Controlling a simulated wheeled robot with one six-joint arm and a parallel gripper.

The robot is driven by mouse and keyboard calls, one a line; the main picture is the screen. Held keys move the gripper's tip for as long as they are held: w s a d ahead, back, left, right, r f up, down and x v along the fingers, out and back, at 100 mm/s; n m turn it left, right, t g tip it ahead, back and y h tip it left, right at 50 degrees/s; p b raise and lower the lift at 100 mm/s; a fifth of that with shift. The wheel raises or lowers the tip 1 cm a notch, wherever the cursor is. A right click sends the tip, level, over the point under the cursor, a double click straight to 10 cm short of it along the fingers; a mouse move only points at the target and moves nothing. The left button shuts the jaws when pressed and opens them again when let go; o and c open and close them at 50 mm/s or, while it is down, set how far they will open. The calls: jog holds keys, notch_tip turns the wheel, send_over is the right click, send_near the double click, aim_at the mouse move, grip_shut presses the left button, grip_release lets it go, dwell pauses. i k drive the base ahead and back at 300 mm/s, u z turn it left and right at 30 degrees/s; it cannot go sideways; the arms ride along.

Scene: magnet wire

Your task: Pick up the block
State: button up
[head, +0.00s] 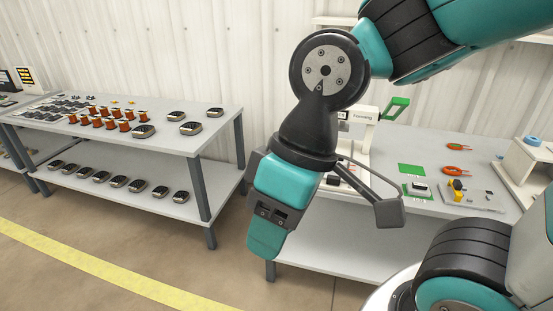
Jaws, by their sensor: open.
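No single thing is clearly recognisable as the block. My gripper (326,224) hangs in the middle of the head view, in front of the right workbench. It is open, with one dark fingertip out to the right and no held thing visible between the jaws. The gripper and my arm hide part of this bench.
A left table (190,147) holds several copper-coloured spools (110,120) and dark cased units (144,131), with more units on its lower shelf. A white machine (358,130) with a green part stands behind my gripper. Open floor with a yellow line (95,264) lies in front.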

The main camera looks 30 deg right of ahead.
aim_at(343, 161)
jog(key=u, duration=0.45)
jog(key=i, duration=1.35)
jog(key=z, duration=0.9)
jog(key=i, duration=0.55)
jog(key=z, duration=0.65)
